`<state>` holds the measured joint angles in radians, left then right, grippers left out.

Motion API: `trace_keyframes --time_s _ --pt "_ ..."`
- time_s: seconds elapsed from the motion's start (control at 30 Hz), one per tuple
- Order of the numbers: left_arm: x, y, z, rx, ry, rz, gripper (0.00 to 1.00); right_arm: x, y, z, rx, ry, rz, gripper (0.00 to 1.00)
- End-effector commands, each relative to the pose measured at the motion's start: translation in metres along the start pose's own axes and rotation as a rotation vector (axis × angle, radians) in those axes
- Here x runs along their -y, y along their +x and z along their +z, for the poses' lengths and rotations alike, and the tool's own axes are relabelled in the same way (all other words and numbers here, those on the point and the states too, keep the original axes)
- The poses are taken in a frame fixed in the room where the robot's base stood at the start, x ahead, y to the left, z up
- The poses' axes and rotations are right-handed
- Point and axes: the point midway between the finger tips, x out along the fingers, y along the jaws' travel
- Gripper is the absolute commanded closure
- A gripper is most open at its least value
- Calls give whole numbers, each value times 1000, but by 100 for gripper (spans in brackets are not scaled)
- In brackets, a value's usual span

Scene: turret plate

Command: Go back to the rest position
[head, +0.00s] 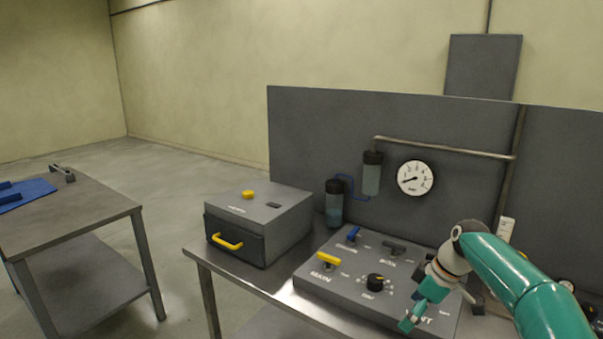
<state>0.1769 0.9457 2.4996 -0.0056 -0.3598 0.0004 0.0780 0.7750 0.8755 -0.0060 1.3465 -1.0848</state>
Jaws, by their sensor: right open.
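My right gripper (418,308) is open and empty in the head view. It hangs over the right front of a grey control panel (318,290), and my teal right arm comes in from the lower right. The gripper hides part of the panel's lettering. I cannot tell whether its fingers touch the panel. My left gripper is not in view.
The panel bears a yellow lever (328,259), a blue lever (353,233) and a black knob (375,281). A grey drawer box (290,225) stands left of it. Behind are a gauge (415,177) and canisters (372,174). A side table (100,215) stands left, across open floor.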

Motion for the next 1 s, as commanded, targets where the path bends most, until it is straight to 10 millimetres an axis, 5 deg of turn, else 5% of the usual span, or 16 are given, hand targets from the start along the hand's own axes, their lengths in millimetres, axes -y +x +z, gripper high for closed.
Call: trace_keyframes --time_s 0.27,0.47,0.67,0.8,1.0 --pt "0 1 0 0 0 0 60 32 62 33 77 27 -144 0" --pt "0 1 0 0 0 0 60 71 129 63 134 87 -244 0" --pt "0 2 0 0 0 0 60 152 220 113 209 263 -327 0" --pt "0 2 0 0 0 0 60 225 267 151 255 439 -341 0" --pt "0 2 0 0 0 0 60 325 292 196 281 740 -283 0"
